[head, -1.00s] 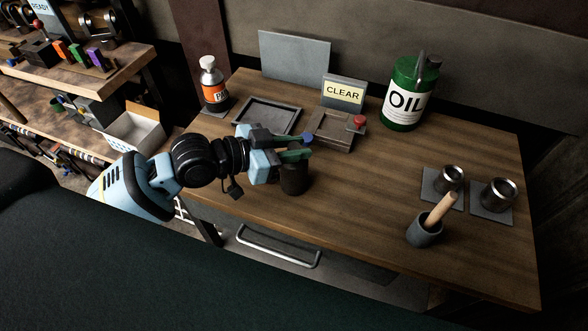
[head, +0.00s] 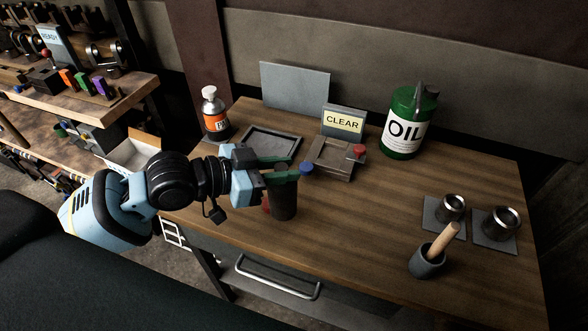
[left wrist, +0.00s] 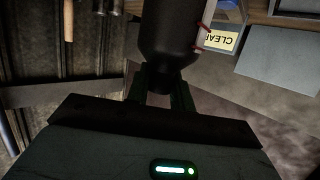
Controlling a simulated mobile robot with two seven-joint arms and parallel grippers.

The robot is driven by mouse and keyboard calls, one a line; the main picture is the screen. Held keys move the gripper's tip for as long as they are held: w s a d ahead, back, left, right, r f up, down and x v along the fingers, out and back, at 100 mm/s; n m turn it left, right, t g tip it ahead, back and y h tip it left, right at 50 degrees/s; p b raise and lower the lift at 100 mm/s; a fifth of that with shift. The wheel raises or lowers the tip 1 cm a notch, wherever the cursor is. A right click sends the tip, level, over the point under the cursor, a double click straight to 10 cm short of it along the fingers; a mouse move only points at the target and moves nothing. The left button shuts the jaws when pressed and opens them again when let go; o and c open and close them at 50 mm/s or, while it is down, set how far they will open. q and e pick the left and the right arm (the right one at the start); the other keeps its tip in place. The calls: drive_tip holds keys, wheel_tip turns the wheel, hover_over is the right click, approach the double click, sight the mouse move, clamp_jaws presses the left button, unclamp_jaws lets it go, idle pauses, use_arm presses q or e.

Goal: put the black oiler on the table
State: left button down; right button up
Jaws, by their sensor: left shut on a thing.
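The black oiler (head: 284,203) is a dark cylinder held between the fingers of my left gripper (head: 283,172). The gripper is shut on its upper part. The oiler is upright over the front left part of the wooden table (head: 370,215); I cannot tell whether its base touches the top. In the left wrist view the oiler (left wrist: 172,35) fills the top middle, with its narrow end between the fingers (left wrist: 162,90). My right gripper is not in view.
Behind are a grey tray (head: 270,143), a CLEAR sign (head: 342,121), an orange-labelled bottle (head: 214,118) and a green OIL can (head: 404,128). At right are two metal cups (head: 452,207) (head: 502,222) and a brush pot (head: 427,262). The table's middle is clear.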

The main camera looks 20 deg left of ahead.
use_arm(q)
drive_tip(key=f+p+v, duration=0.2)
drive_tip(key=p+v, duration=0.1)
drive_tip(key=v, duration=1)
drive_tip(key=shift+s+a+f, duration=0.2)
drive_tip(key=shift+s+a, duration=0.1)
drive_tip(key=shift+s, duration=0.15)
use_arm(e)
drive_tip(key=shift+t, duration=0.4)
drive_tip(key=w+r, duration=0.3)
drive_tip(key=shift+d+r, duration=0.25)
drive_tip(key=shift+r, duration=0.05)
use_arm(q)
drive_tip(key=shift+f, duration=0.1)
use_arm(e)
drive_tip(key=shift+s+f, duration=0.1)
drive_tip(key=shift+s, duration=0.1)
